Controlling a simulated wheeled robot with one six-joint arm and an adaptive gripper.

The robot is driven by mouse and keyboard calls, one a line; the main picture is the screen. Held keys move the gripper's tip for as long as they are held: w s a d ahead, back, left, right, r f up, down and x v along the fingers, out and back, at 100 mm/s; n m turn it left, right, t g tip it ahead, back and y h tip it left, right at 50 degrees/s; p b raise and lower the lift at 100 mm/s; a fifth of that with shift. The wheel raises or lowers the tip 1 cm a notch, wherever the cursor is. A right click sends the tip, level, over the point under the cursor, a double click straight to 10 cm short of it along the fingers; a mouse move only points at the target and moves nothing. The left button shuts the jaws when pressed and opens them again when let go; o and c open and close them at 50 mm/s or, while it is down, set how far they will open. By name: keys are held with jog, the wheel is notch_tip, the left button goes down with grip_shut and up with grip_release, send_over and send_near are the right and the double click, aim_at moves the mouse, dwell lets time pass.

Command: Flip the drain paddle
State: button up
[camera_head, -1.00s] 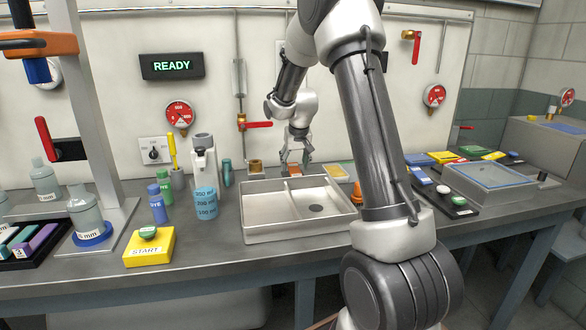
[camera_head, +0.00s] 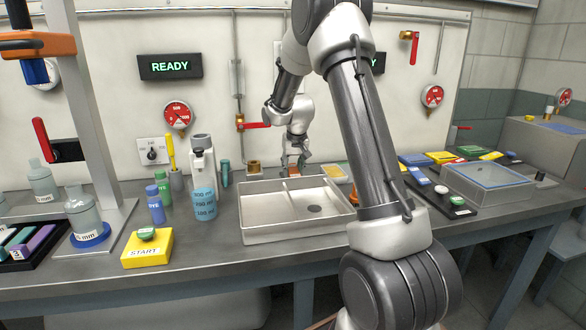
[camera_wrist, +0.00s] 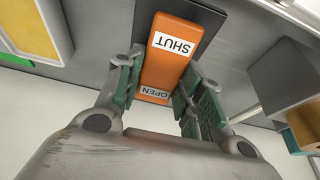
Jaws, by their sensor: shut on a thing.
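The drain paddle (camera_wrist: 168,52) is an orange block on a dark base plate. In the wrist view it carries a SHUT label at its far end and an OPEN label nearer my gripper, both upside down. My gripper (camera_wrist: 163,88) has its green-padded fingers on both sides of the paddle and is shut on it. In the head view my gripper (camera_head: 294,164) is small, behind the back rim of the pale sink tray (camera_head: 262,232), and mostly hides the paddle. The tray has a divider and a dark drain hole (camera_head: 314,208) in its right part.
A small brown block (camera_head: 254,168) sits left of my gripper and a yellow container (camera_head: 334,173) right. A red-handled valve (camera_head: 254,126) hangs on the wall behind.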

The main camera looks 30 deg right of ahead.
aim_at(292, 167)
jog(key=shift+w+d+f+g+y, duration=0.1)
jog(key=shift+w+g+y, duration=0.1)
jog(key=shift+g, duration=0.4)
jog(key=shift+w+d+g+y, duration=0.1)
jog(key=shift+w+g+y, duration=0.1)
jog(key=shift+g, duration=0.4)
jog(key=shift+g+y, duration=0.3)
jog(key=shift+g, duration=0.7)
jog(key=o, duration=1)
jog(key=r, duration=1.2)
jog(key=shift+w, duration=0.25)
